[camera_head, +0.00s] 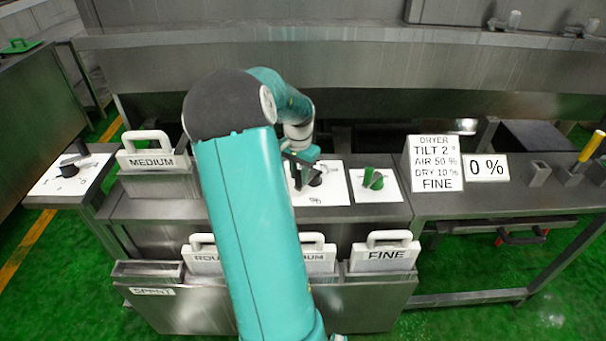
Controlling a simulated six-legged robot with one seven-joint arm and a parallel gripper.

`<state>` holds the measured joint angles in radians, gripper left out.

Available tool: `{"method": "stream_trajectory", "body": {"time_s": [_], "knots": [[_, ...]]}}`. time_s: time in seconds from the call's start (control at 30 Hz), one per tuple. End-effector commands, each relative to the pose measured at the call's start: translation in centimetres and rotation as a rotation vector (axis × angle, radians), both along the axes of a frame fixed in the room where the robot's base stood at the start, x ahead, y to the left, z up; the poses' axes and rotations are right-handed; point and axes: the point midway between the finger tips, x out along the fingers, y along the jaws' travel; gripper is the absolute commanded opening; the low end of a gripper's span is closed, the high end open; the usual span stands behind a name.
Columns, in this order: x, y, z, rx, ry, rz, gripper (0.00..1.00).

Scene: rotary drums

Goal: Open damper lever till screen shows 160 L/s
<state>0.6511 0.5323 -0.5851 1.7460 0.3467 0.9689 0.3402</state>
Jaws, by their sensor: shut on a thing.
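My gripper (306,176) is at the white dial panel (325,197) in the middle of the bench, shut on a black knob (316,180). The panel carries a "%" mark; my arm covers its left part and most of the knob's scale. A small white screen (486,168) to the right reads "0 %". No reading in L/s shows, and nothing in view is labelled as a damper lever.
A sign (436,164) reads "DRYER, TILT 2°, AIR 50 %, DRY 10 %, FINE". A green knob (373,179) sits just right of my gripper. Handled plates, "MEDIUM" (152,162) and "FINE" (386,255), stand around the bench. A yellow-handled lever (590,147) is far right.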

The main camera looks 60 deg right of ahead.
Motion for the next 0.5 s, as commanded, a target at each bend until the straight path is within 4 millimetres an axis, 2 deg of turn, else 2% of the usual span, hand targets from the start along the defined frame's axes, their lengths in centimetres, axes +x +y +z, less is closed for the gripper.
{"method": "stream_trajectory", "body": {"time_s": [0.23, 0.5], "knots": [[1.9, -0.6, 0.0, -0.002, 0.0, -0.221, 0.0], [2.3, -0.7, 0.1, -0.003, -0.001, -0.279, 0.0]]}}
